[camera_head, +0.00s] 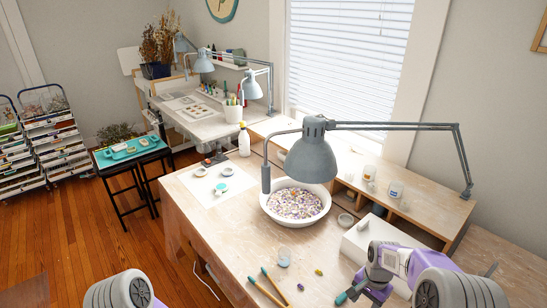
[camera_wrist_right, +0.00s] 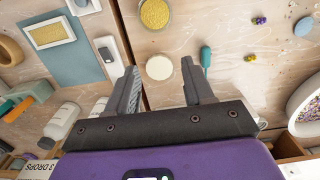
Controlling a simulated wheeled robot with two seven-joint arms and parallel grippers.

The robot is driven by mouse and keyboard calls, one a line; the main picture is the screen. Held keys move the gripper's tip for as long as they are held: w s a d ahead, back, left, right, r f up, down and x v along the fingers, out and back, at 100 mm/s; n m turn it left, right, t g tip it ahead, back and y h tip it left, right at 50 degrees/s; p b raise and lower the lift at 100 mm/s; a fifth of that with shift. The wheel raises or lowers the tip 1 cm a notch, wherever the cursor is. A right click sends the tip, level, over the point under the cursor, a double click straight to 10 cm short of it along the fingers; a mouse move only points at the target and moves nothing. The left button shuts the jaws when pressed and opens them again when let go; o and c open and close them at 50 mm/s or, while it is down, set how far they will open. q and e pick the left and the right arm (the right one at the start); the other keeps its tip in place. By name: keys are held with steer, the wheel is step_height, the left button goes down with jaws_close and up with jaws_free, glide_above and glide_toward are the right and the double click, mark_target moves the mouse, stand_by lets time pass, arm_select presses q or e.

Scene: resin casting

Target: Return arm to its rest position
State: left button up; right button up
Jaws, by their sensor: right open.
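My right arm (camera_head: 395,262), with purple and grey parts, reaches in at the lower right of the head view, over the front right of the workbench (camera_head: 235,235). In the right wrist view my right gripper (camera_wrist_right: 160,78) is open, with its two dark fingers well apart and nothing held. A round pale disc or cup (camera_wrist_right: 159,67) shows between the fingers, apparently on the wooden surface below. A grey part of my left arm (camera_head: 125,290) shows at the bottom left of the head view; the left gripper is out of frame.
A grey desk lamp (camera_head: 311,160) hangs over a white bowl of coloured bits (camera_head: 296,203). In the wrist view, a white bottle (camera_wrist_right: 62,120) and yellow-filled dish (camera_wrist_right: 155,13) are close by.

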steer(key=s+a+f+n+y, duration=0.1)
steer(key=a+f, duration=0.1)
steer(key=f, duration=0.3)
steer(key=s+a+f+n, duration=0.1)
steer(key=s+a+f, duration=0.15)
steer(key=f, duration=0.25)
steer(key=s+a+f+n+y, duration=0.1)
steer(key=s+a+f+n, duration=0.2)
steer(key=s+a+f, duration=0.4)
steer(key=s+a+f+n+y, duration=0.2)
steer(key=s+a, duration=0.3)
steer(key=s, duration=0.4)
arm_select(q)
step_height(320, 180, down, 10)
steer(key=b, duration=1)
steer(key=shift+w, duration=0.3)
arm_select(e)
step_height(320, 180, down, 10)
steer(key=t, duration=0.1)
steer(key=shift+a, duration=0.2)
steer(key=shift+c, duration=0.9)
